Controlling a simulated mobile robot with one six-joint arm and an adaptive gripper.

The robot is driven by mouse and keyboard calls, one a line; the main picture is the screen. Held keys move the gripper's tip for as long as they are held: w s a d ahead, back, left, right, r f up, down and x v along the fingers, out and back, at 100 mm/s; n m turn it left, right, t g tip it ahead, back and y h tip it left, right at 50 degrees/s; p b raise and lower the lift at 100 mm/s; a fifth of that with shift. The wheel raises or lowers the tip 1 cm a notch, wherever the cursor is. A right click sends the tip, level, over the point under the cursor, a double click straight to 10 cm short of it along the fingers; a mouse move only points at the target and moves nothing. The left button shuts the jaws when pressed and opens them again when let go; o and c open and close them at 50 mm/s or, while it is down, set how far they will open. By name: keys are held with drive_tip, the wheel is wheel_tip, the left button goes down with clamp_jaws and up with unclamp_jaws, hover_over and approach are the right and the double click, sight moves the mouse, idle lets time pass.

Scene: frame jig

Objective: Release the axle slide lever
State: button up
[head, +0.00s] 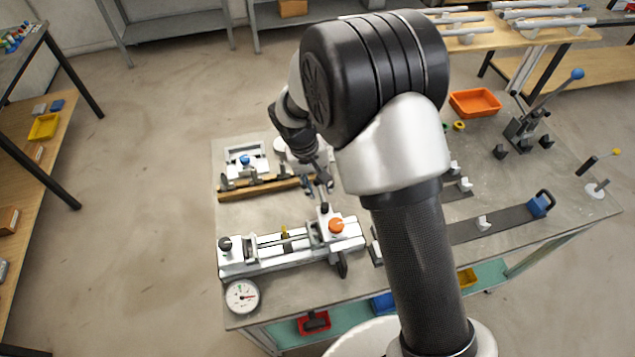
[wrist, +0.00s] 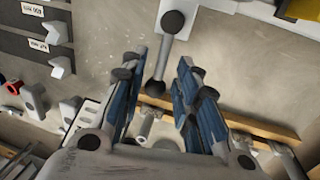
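A dark lever (wrist: 160,62) with a round ball end and a round pivot on a white block (wrist: 187,12) shows in the wrist view. My gripper (wrist: 160,66) is open, with its blue-padded fingers on either side of the lever and visible gaps to it. In the head view my gripper (head: 319,184) points down just behind the right part of a white jig (head: 268,261). This jig has an orange knob (head: 336,225) and a black knob (head: 225,243). My arm hides part of the bench, and no label identifies the lever.
A dial gauge (head: 242,296) lies at the bench's front left corner. A second fixture with a wooden bar (head: 262,189) stands behind the jig.

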drive_tip(key=shift+r, duration=0.1)
wheel_tip(320, 180, up, 12)
drive_tip(key=a, duration=0.2)
drive_tip(key=shift+s+a+f, duration=0.15)
drive_tip(key=shift+s+f, duration=0.05)
drive_tip(key=shift+s, duration=0.1)
drive_tip(key=s+d+r+m+t+y, duration=0.2)
drive_tip(key=s+d+r, duration=0.8)
drive_tip(key=d+r, duration=0.15)
drive_tip(key=s+d+t, duration=0.1)
drive_tip(key=s+d, duration=0.2)
drive_tip(key=s, duration=0.4)
drive_tip(key=s+d+m+t+b, duration=0.1)
drive_tip(key=s+d, duration=0.2)
drive_tip(key=s, duration=0.5)
drive_tip(key=shift+r, duration=0.35)
